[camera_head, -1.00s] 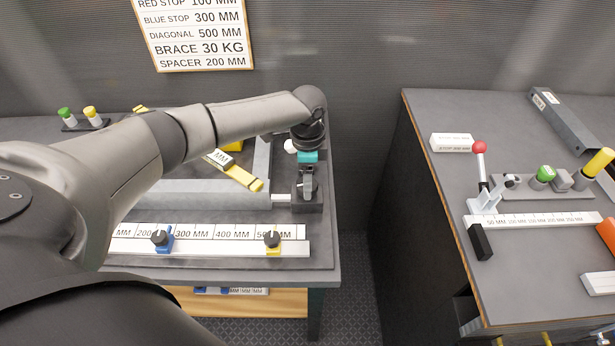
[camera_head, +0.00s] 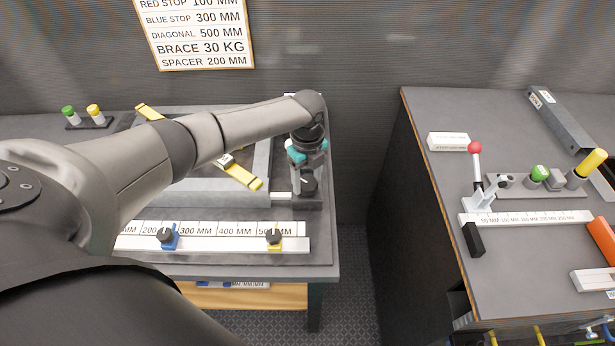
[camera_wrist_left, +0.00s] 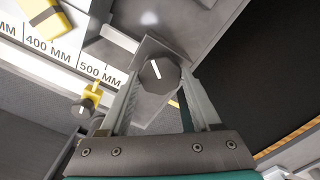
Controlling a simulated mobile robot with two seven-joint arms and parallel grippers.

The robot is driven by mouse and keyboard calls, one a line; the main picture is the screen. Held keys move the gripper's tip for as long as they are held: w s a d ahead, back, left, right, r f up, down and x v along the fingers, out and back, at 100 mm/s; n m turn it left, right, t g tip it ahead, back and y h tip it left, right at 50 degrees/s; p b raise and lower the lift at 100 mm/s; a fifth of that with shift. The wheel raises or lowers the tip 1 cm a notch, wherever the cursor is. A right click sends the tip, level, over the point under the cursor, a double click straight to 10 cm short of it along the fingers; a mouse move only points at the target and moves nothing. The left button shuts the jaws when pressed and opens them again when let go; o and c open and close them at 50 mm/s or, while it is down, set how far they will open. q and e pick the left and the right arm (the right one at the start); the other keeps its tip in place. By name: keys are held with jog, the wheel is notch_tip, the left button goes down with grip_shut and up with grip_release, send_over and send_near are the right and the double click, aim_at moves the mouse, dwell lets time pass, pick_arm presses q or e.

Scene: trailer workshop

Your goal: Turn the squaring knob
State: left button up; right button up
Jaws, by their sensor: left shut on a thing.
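The squaring knob (camera_head: 309,186) is a dark knob on a grey block at the right end of the left bench's frame. In the left wrist view the knob (camera_wrist_left: 160,76) is many-sided, with a short white pointer line. My left gripper (camera_head: 308,180) reaches down over it, one finger on each side. In the left wrist view the left gripper (camera_wrist_left: 161,85) is shut on the knob. The fingers hide part of its sides. My right gripper is not in view.
A ruler rail (camera_head: 210,245) with a blue stop (camera_head: 169,237) and a yellow stop (camera_head: 274,239) runs along the bench front. A yellow diagonal bar (camera_head: 243,176) lies in the frame. A second bench (camera_head: 430,185) stands right, across a gap. A sign (camera_head: 195,35) hangs behind.

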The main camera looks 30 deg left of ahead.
aim_at(307, 183)
pick_arm(q)
jog(key=m, duration=0.5)
jog(key=shift+m, duration=0.3)
jog(key=m, duration=0.4)
jog(key=shift+m+b, duration=0.3)
jog(key=shift+b, duration=0.05)
jog(key=o, duration=1.4)
notch_tip(307, 183, up, 15)
jog(key=shift+r+p, duration=0.15)
jog(key=shift+p, duration=0.15)
